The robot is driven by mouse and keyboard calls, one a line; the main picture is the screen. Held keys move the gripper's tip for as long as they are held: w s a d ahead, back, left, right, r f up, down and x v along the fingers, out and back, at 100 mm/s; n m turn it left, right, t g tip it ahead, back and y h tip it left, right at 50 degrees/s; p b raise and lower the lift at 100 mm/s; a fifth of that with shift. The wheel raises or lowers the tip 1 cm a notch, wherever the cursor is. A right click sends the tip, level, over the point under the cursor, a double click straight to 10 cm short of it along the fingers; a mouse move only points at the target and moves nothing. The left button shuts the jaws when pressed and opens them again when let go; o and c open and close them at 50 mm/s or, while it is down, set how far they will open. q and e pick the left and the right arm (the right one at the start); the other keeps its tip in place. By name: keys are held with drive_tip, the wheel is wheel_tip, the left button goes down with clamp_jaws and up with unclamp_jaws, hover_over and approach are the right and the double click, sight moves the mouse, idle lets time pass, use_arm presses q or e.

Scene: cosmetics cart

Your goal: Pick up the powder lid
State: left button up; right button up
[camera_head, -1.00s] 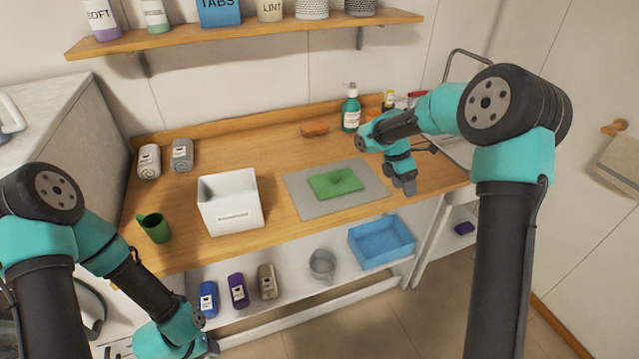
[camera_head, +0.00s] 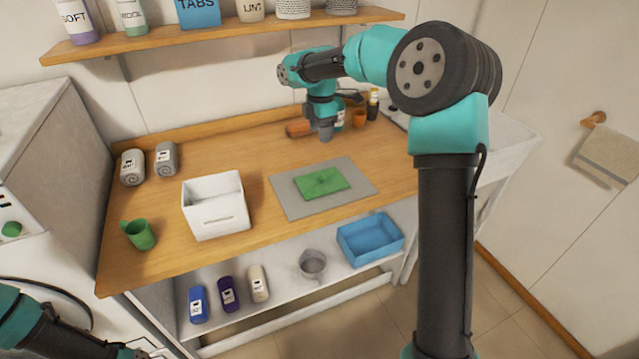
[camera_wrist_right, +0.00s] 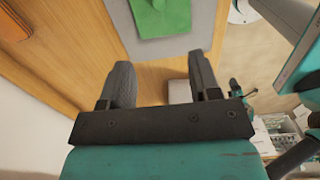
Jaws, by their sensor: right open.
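I cannot make out a powder lid in either view. My right gripper (camera_head: 326,132) hangs above the back of the wooden worktop, close to the orange-brown brush (camera_head: 298,129) and behind the grey mat (camera_head: 292,208). In the right wrist view its two dark fingers (camera_wrist_right: 160,74) are apart with nothing held between them. A pale block shows beyond the fingers, but I cannot tell what it is. My left arm shows only at the bottom left edge of the head view, and its gripper is out of frame.
A folded green cloth (camera_head: 321,183) lies on the mat. A white bin (camera_head: 216,205) and green mug (camera_head: 141,235) stand left, with two rolled grey towels (camera_head: 133,167) behind. Bottles stand right of my gripper. Below are a blue bin (camera_head: 370,240) and a metal jug (camera_head: 312,264).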

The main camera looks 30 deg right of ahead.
hover_over(322, 176)
drive_tip(key=f, duration=1.2)
drive_tip(key=shift+a, duration=0.2)
drive_tip(key=shift+d+f, duration=0.2)
drive_tip(key=shift+f, duration=2.35)
drive_tip(key=c, duration=1)
drive_tip(key=shift+w, duration=0.1)
drive_tip(key=shift+r, duration=1.35)
drive_tip(key=s+a+r, duration=0.2)
drive_tip(key=s+a, duration=0.6)
drive_tip(key=s, duration=0.5)
drive_tip(key=shift+s+a+r, duration=0.15)
drive_tip(key=shift+s+a, duration=0.05)
drive_tip(key=shift+s, duration=0.15)
